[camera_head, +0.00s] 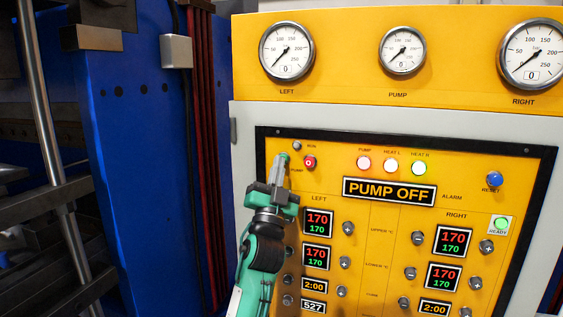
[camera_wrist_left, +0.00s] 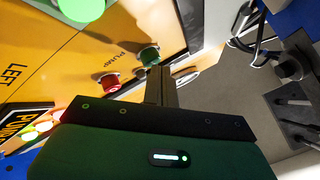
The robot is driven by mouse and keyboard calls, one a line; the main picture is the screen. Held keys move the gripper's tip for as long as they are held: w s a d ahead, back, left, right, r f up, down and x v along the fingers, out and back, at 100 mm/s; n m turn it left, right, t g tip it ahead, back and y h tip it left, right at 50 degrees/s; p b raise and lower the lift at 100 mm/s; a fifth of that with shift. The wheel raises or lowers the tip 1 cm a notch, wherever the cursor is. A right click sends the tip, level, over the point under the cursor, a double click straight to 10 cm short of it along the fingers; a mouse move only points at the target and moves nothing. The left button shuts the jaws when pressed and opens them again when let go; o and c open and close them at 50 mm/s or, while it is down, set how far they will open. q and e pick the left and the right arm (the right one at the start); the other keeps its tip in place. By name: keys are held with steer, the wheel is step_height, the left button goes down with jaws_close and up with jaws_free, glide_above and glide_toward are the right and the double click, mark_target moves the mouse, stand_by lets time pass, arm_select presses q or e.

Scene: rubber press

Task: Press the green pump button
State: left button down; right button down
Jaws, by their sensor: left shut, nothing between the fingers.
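The green pump button (camera_head: 285,156) sits at the upper left of the control panel, mostly hidden behind my left gripper's tip in the head view. It also shows in the left wrist view (camera_wrist_left: 149,54), standing out from the yellow panel. My left gripper (camera_head: 281,163) is shut and empty, pointing at the panel. In the left wrist view its closed fingertips (camera_wrist_left: 160,72) overlap the lower right edge of the green button. I cannot tell whether they touch. The display (camera_head: 389,191) reads PUMP OFF. My right gripper is not in view.
A red button (camera_head: 310,162) is close beside the green one and also shows in the left wrist view (camera_wrist_left: 109,84). A small knob (camera_head: 297,146) is just above. Lit lamps (camera_head: 391,166) and several settings buttons cover the panel. A blue press frame (camera_head: 150,150) stands at left.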

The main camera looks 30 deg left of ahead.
arm_select(q)
steer(key=shift+w+a, duration=0.1)
steer(key=shift+w, duration=0.4)
stand_by(0.3)
steer(key=shift+s, duration=0.2)
steer(key=shift+s+d, duration=0.15)
steer(key=shift+s, duration=0.35)
steer(key=shift+s+d, duration=0.15)
steer(key=shift+s, duration=0.35)
steer(key=s, duration=0.2)
steer(key=s+d+p, duration=0.1)
steer(key=s, duration=0.2)
steer(key=shift+d, duration=0.1)
steer(key=shift+f, duration=0.1)
stand_by(0.8)
